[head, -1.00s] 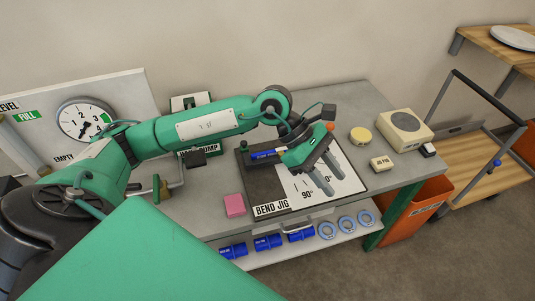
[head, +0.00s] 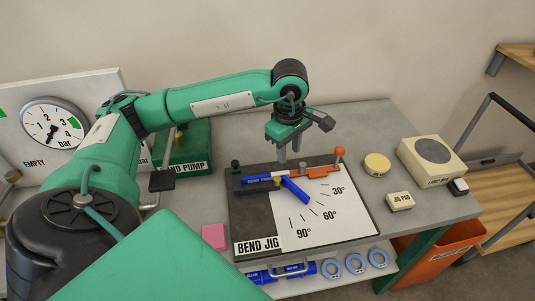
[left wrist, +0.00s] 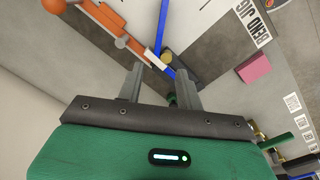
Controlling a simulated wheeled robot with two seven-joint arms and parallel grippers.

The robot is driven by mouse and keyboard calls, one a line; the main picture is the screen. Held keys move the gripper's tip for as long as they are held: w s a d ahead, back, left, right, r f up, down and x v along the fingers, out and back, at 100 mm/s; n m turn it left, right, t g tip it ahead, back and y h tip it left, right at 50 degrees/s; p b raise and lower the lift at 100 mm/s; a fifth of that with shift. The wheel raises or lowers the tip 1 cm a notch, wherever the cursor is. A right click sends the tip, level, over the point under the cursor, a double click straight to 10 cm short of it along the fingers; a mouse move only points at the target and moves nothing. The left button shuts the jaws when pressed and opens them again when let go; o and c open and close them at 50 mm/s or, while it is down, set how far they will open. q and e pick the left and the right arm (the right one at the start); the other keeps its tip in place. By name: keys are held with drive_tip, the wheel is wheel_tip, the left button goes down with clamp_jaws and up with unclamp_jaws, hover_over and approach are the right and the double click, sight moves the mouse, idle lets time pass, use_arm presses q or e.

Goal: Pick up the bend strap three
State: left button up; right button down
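A blue strap (head: 295,190) lies on the bend jig (head: 375,226). It reads as bent, with one labelled part along the dark bar and one part angled across the white scale; its number is too small to read. It also shows in the left wrist view (left wrist: 159,32). My left gripper (head: 289,157) is above the jig's back edge, fingers pointing down, open and empty. In the left wrist view its fingers (left wrist: 156,84) stand apart, with the strap beyond them. My right gripper is not in view.
The jig's orange lever (head: 322,171) has an upright knob. A pink block (head: 214,236), a yellow disc (head: 377,164), a cream block (head: 400,201) and a cream box (head: 432,158) stand around it. The bend pump (head: 185,150) is behind left. Blue parts (head: 302,269) and rings lie on the shelf below.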

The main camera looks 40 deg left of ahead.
use_arm(q)
drive_tip(key=p, duration=0.2)
hover_over(290, 182)
wheel_tip(290, 182, down, 8)
drive_tip(key=shift+a+f, duration=0.15)
drive_tip(key=shift+f, duration=0.3)
drive_tip(key=shift+s+f+p, duration=0.1)
drive_tip(key=shift+f+p, duration=0.15)
drive_tip(key=shift+p, duration=0.1)
wheel_tip(290, 182, down, 4)
drive_tip(key=shift+f+p, duration=0.1)
drive_tip(key=shift+p, duration=0.95)
drive_tip(key=shift+f, duration=0.25)
clamp_jaws()
